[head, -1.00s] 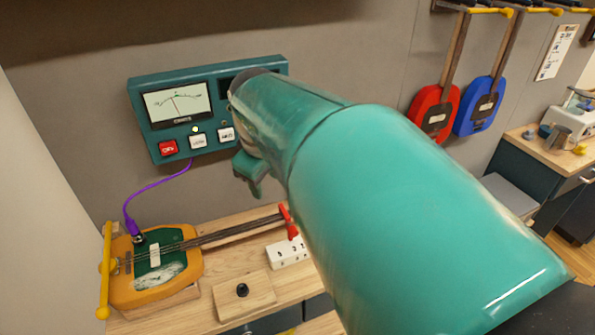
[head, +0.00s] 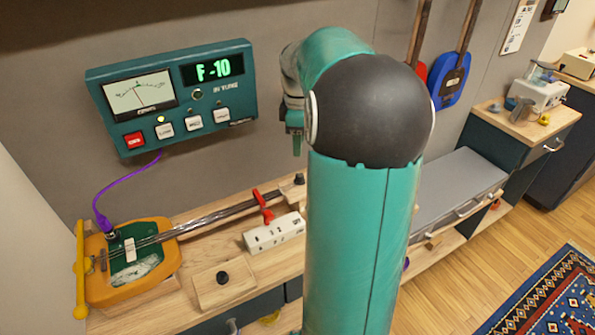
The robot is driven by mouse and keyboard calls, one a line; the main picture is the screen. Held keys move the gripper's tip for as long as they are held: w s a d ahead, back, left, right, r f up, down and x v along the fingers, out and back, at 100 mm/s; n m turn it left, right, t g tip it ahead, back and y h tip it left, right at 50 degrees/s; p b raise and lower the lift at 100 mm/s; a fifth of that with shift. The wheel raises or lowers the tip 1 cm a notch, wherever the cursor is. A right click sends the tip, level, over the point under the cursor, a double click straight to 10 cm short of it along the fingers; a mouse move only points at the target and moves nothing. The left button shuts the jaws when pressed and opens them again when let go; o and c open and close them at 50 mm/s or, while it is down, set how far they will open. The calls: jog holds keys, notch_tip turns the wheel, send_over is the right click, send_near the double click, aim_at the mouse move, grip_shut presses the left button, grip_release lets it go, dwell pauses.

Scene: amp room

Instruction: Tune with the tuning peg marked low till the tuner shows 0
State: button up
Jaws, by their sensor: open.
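The tuner (head: 215,97) is a teal box on the wall, and its green display (head: 213,70) reads F -10. Its needle dial (head: 139,95) is at the left. A stringed instrument with an orange body (head: 158,282) lies on the wooden bench, and its neck (head: 215,214) runs right toward my arm. A purple cable joins it to the tuner. My arm hides the area beyond the neck's right end, and I cannot make out a peg marked low. My gripper (head: 295,133) is open, partly hidden behind my arm, right of the tuner and above the neck's far end.
A red clamp-like piece (head: 263,207) and a white marked block (head: 275,234) are by the neck. A wooden plate with a black knob (head: 222,277) lies in front. Yellow stand (head: 80,270) is at left. A grey padded bench (head: 460,185) is right.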

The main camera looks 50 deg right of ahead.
aim_at(298, 175)
notch_tip(298, 175, down, 11)
jog(key=shift+w+d+f, duration=0.1)
dwell(0.3)
grip_shut()
